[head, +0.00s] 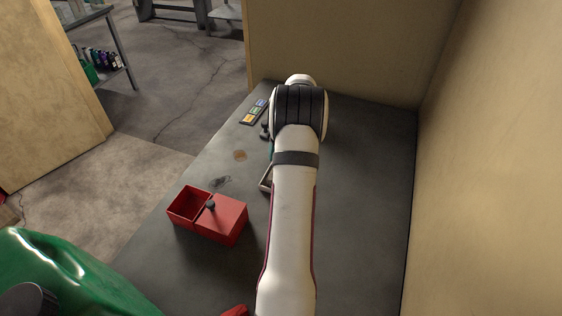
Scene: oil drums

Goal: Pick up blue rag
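I see no blue rag that I can make out in the head view. My white arm with black joint bands reaches up the middle of the picture over the grey bench top and hides part of it. My gripper is not visible, so its fingers and anything in them are hidden. A small teal patch shows at the left edge of my arm, too little of it to tell what it is.
A red open box (188,206) and a red block with a dark knob (222,222) stand on the grey bench (375,200). A small coloured strip (254,111) lies at the back. A green drum (70,275) fills the lower left. A tan wall (490,170) bounds the right.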

